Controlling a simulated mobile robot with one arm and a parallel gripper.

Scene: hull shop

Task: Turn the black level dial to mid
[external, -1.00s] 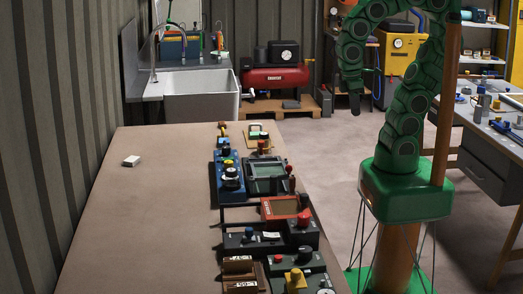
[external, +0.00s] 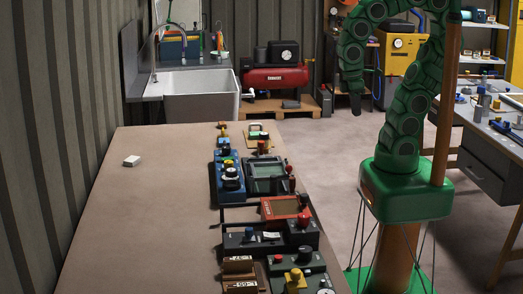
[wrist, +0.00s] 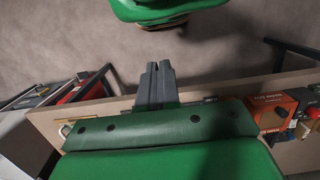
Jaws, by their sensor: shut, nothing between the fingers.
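Several panels with knobs and dials line the right side of the brown bench (external: 120,210) in the external view. My gripper (external: 355,104) hangs right of the bench, apart from the panels. In the wrist view its grey fingers (wrist: 153,82) are together and empty.
A red compressor (external: 275,78) and white sink (external: 200,95) stand at the back. A second workbench with parts (external: 482,155) is at right. In the wrist view, the bench edge (wrist: 215,93) and an orange box (wrist: 272,110) are near my arm.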

